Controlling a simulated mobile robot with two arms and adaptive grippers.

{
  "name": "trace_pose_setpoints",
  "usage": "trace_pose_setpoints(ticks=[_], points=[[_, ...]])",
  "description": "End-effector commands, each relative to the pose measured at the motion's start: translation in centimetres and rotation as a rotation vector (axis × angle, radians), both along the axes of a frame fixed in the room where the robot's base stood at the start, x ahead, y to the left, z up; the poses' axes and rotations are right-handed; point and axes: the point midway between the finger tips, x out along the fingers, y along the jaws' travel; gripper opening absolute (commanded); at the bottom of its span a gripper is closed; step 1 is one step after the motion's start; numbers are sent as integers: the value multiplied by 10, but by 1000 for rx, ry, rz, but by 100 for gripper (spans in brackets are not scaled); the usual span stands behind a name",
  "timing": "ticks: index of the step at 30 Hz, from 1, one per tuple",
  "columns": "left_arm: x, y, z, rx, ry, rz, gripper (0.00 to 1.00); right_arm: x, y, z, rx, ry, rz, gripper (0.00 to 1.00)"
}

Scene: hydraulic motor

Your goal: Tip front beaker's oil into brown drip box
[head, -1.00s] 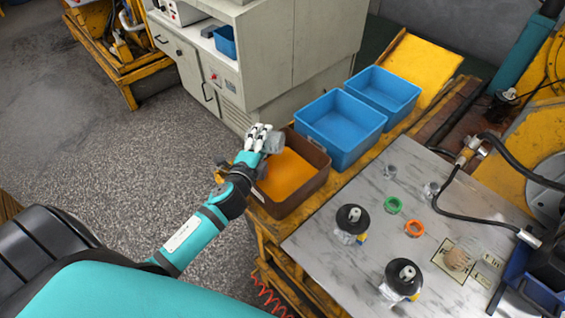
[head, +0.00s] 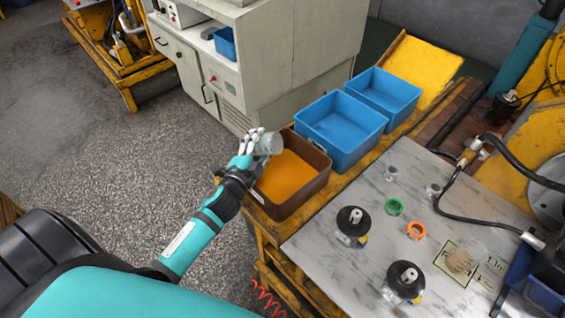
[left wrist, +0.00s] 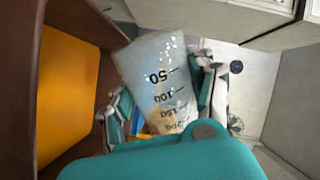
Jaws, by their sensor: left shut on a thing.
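The brown drip box (head: 323,173) stands on the yellow bench edge, with orange oil (head: 285,178) across its bottom. My left gripper (head: 256,143) is shut on a clear beaker (head: 271,144) at the box's far left rim. The beaker looks tilted. In the left wrist view the beaker (left wrist: 158,78) shows dark volume marks and small bright droplets, with fingers on both sides. The box (left wrist: 20,60) and its oil (left wrist: 65,95) lie to the left there. How much oil is in the beaker I cannot tell. My right gripper is out of view.
Two blue bins (head: 341,128) (head: 383,97) stand behind the box. The grey table (head: 325,236) holds two black-capped jars (head: 352,221) (head: 405,278), green (head: 394,206) and orange (head: 416,230) rings, small glass pieces and a hose. A pale cabinet (head: 285,55) stands behind my gripper.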

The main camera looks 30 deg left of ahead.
Motion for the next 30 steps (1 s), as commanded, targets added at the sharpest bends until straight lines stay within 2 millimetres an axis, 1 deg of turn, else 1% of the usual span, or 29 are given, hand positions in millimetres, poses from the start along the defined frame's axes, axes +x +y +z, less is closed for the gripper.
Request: trace_pose_setpoints(ticks=[6,14,16,19,22,24,30], points=[[0,1,-11,-220,-41,2,22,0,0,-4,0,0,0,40],[0,0,-11,-251,-48,0,22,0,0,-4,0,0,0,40],[0,-1,-15,-319,-59,2,22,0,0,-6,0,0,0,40],[0,-4,-21,-493,-92,1,22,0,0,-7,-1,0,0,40],[1,-6,-25,-612,-114,2,22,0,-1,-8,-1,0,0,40],[0,-6,-26,-640,-118,1,22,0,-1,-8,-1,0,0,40],[0,-8,-29,-644,-111,3,22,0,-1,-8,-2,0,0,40]])
